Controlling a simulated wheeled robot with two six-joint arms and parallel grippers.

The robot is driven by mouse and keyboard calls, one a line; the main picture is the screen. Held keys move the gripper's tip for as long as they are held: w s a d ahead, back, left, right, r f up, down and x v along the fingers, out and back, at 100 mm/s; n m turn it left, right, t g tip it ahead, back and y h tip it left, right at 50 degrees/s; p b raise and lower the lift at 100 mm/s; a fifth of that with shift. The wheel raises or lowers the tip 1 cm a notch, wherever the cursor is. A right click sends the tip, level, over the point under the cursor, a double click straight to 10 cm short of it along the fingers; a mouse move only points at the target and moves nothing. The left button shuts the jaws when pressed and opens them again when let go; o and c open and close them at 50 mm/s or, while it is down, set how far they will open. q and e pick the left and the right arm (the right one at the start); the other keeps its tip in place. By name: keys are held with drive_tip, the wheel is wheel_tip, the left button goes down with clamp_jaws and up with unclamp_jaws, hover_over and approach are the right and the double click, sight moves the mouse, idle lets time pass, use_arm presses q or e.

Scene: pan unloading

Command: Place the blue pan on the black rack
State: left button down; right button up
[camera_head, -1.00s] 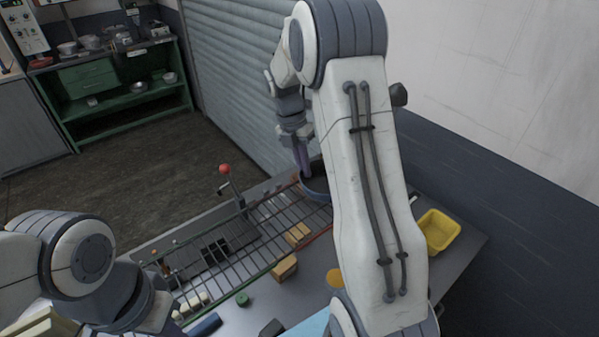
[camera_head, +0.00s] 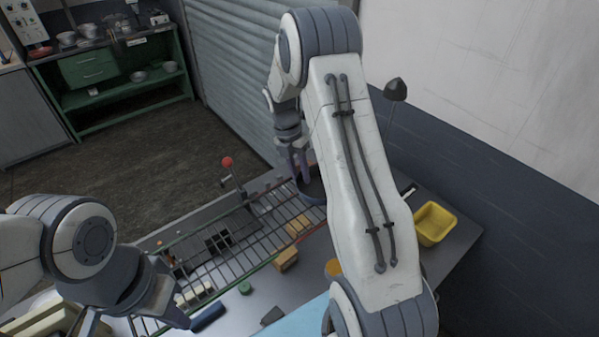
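The blue pan (camera_head: 315,196) is at the far right end of the wire rack, partly hidden behind my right arm. The black rack (camera_head: 250,262) is a long wire grid across the worktop. My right gripper (camera_head: 301,170) points down at the pan's left side, with its fingers at the rim. Whether they are shut on it is too small to tell. My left gripper (camera_head: 135,318) is low at the left, near the rack's front end and away from the pan. Its fingertips are not clear.
Tan blocks (camera_head: 287,259), a green piece (camera_head: 245,288) and a dark blue cylinder (camera_head: 208,317) lie on or beside the rack. A yellow bin (camera_head: 434,224) stands at the right. A red-knobbed lever (camera_head: 227,162) rises behind the rack. A wall borders the right side.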

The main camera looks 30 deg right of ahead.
drive_tip(key=shift+r, duration=0.2)
drive_tip(key=shift+w+r, duration=0.1)
drive_tip(key=shift+r, duration=0.15)
drive_tip(key=b+v, duration=0.4)
drive_tip(key=v, duration=0.7)
drive_tip(key=s+a+r+m, duration=0.1)
drive_tip(key=s+a+m, duration=0.2)
drive_tip(key=a, duration=0.6)
drive_tip(key=s+a+m+t+y, duration=0.15)
drive_tip(key=s+a+m, duration=0.55)
drive_tip(key=s+a, duration=0.7)
drive_tip(key=s+a+f+m, duration=0.1)
drive_tip(key=s+f+m, duration=0.1)
drive_tip(key=s, duration=0.4)
drive_tip(key=s+a+f+m, duration=0.1)
drive_tip(key=s+m, duration=0.3)
drive_tip(key=s, duration=0.2)
drive_tip(key=shift+s+a+f+m+t+y, duration=0.25)
drive_tip(key=shift+s+f+m+t+y, duration=0.1)
drive_tip(key=shift+f+y, duration=0.1)
